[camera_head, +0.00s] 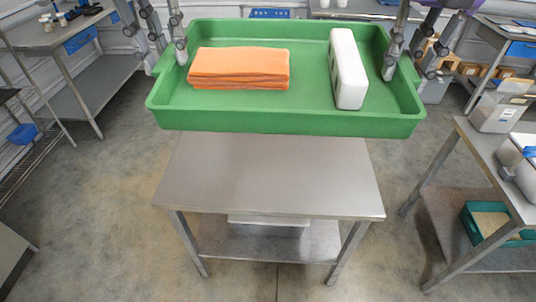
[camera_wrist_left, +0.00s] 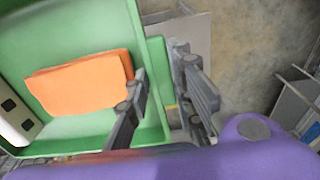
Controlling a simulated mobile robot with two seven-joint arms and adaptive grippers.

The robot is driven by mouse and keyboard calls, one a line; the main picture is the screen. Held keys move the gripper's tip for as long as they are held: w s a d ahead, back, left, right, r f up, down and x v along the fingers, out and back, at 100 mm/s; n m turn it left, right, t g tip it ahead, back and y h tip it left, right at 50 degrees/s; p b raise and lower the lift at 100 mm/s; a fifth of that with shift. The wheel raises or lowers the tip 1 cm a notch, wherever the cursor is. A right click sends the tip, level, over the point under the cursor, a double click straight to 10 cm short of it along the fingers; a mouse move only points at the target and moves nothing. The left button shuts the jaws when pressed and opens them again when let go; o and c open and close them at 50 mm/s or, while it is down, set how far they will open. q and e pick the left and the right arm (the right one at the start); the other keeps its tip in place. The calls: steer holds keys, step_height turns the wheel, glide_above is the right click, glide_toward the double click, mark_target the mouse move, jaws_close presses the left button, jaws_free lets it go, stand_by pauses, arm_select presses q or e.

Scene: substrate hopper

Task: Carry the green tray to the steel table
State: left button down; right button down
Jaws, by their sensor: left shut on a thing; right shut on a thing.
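The green tray (camera_head: 285,123) is held up in the air at the top middle of the head view. An orange folded cloth stack (camera_head: 238,67) and a white box-like block (camera_head: 348,70) lie in it. My left gripper (camera_head: 181,52) is shut on the tray's left side wall. In the left wrist view its fingers (camera_wrist_left: 160,110) straddle the tray's rim (camera_wrist_left: 152,100) beside the orange cloths. My right gripper (camera_head: 390,65) is shut on the tray's right side wall. A steel table (camera_head: 270,178) stands below and nearer than the tray. Its top is bare, and the tray covers its far edge.
A white container (camera_head: 268,227) sits on the table's lower shelf. A second steel table (camera_head: 482,150) at right bears grey containers, with a teal bin (camera_head: 490,222) below. A workbench (camera_head: 60,35) stands at far left. Bare floor lies on both sides of the middle table.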

arm_select(q)
steer(key=shift+a, duration=0.2)
arm_select(e)
steer(key=shift+a, duration=0.25)
arm_select(q)
steer(key=shift+d, duration=0.1)
arm_select(e)
steer(key=shift+d, duration=0.1)
